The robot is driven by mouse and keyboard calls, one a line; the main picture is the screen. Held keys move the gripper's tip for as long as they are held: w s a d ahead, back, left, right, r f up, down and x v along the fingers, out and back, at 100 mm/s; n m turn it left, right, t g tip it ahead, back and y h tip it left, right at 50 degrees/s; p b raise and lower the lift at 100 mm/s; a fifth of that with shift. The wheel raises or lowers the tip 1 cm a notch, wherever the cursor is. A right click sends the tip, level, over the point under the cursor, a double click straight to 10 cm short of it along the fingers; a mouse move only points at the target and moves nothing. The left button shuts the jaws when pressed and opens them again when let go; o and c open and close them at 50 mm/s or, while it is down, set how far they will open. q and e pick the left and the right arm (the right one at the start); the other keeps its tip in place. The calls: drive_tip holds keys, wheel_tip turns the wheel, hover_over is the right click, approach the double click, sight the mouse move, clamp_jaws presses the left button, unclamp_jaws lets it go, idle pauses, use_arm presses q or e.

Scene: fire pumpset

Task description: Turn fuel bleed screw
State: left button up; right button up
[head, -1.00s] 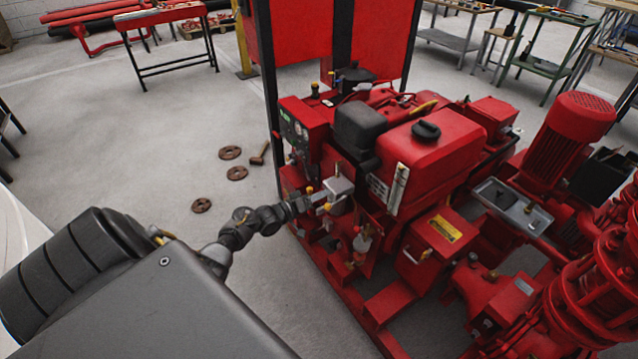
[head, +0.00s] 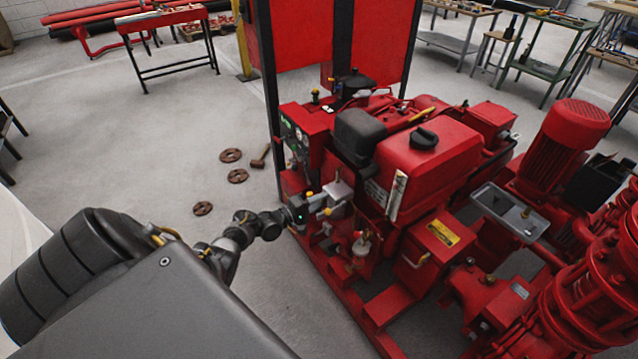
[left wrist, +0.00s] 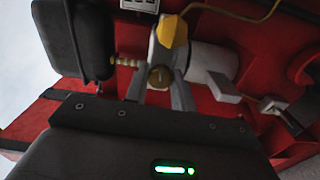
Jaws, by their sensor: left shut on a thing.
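The fuel bleed screw, a small brass round head (left wrist: 160,77), shows between my two grey fingers in the left wrist view. My left gripper (left wrist: 160,90) is shut on it. In the head view my left gripper (head: 316,207) reaches the near left side of the red engine (head: 430,160), beside a grey metal block (head: 340,191). The screw itself is too small and covered to make out there. A yellow cap (left wrist: 173,31) sits just above the screw in the wrist view. My right gripper is not in view.
A grey cylinder (left wrist: 212,62) and a black canister (left wrist: 75,40) flank the fingers closely. A red pump (head: 600,260) stands at the right.

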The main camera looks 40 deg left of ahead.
use_arm(q)
drive_tip(key=shift+a, duration=0.1)
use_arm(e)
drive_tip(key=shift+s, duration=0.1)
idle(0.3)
use_arm(q)
drive_tip(key=o, duration=0.7)
drive_tip(key=shift+s, duration=0.15)
